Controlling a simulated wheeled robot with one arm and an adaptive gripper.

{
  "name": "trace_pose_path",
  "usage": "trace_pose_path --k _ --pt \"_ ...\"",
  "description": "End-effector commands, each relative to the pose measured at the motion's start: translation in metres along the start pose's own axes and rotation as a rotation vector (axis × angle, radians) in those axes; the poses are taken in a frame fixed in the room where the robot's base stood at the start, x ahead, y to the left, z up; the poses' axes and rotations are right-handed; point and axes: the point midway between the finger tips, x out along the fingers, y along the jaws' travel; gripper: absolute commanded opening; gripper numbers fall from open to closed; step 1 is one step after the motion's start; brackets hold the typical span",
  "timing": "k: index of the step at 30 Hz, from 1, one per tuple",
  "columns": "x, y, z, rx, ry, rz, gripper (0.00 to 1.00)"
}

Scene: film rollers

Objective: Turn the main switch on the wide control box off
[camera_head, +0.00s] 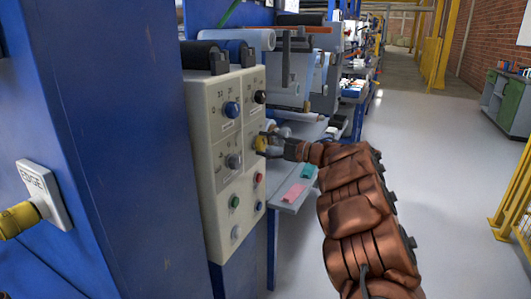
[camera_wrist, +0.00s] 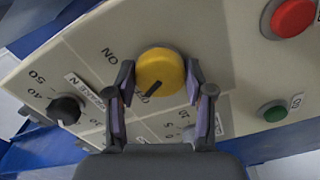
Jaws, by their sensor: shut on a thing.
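The wide control box (camera_head: 203,145) is a cream panel on the blue machine at the left. Its main switch is a yellow round knob (camera_wrist: 160,70), also seen small in the head view (camera_head: 261,144). My gripper (camera_wrist: 160,88) is at the knob with one finger on each side, shut on it. In the head view my gripper (camera_head: 270,146) reaches the panel from the right. A dark pointer mark on the knob points toward a partly hidden label at its lower left. An "ON" label is left of the knob in the wrist view.
A black knob (camera_wrist: 65,110), a red button (camera_wrist: 293,17) and a green button (camera_wrist: 273,111) are near the yellow knob. A grey shelf (camera_head: 300,185) with pink and teal items is beside the box. The aisle floor (camera_head: 430,200) to the right is clear.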

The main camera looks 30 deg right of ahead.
Motion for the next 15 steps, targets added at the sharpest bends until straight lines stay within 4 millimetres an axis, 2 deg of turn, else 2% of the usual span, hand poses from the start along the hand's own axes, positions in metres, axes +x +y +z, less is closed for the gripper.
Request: trace_pose_path --k 6,15 --pt "-0.0001 -0.0020 0.0007 -0.091 0.001 0.000 0.18" --pt "-0.0001 -0.0004 0.0001 -0.134 0.001 -0.001 0.18"
